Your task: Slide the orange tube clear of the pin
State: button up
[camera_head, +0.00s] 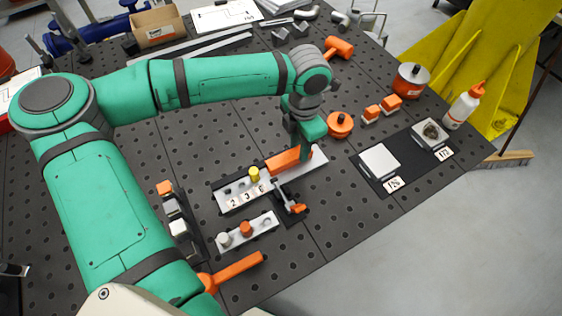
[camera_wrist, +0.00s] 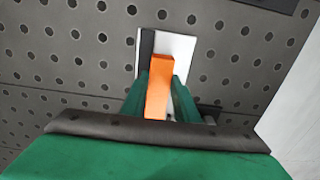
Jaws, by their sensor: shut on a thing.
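The orange tube (camera_head: 284,161) lies lengthwise above the right part of a light metal plate (camera_head: 318,161) marked with numbers. My gripper (camera_head: 305,150) comes down from above at the tube's right end and is shut on it. In the wrist view the tube (camera_wrist: 157,92) stands out between my two green fingers, over the white plate (camera_wrist: 180,47). I cannot make out the pin, so I cannot tell whether the tube is around it.
A yellow piece (camera_head: 254,174) stands on the plate, left of the tube. An orange-handled clamp (camera_head: 297,208) sits just in front. A smaller block with knobs (camera_head: 262,224) is nearer. The perforated table (camera_head: 335,200) is clear to the right, up to a dark tray (camera_head: 408,181).

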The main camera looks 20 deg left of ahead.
jog(key=shift+w+d, duration=0.35)
jog(key=shift+w, duration=0.2)
jog(key=o, duration=1.2)
jog(key=shift+r, duration=0.15)
jog(key=shift+w+r, duration=0.15)
jog(key=shift+r, duration=0.8)
jog(key=shift+a+r, duration=0.2)
jog(key=shift+r, duration=0.2)
jog(key=shift+d+r, duration=0.35)
jog(key=shift+r, duration=0.05)
jog(key=shift+s+a+r, duration=0.1)
jog(key=shift+r, duration=0.7)
jog(key=shift+s+a+r, duration=0.1)
jog(key=shift+r, duration=0.7)
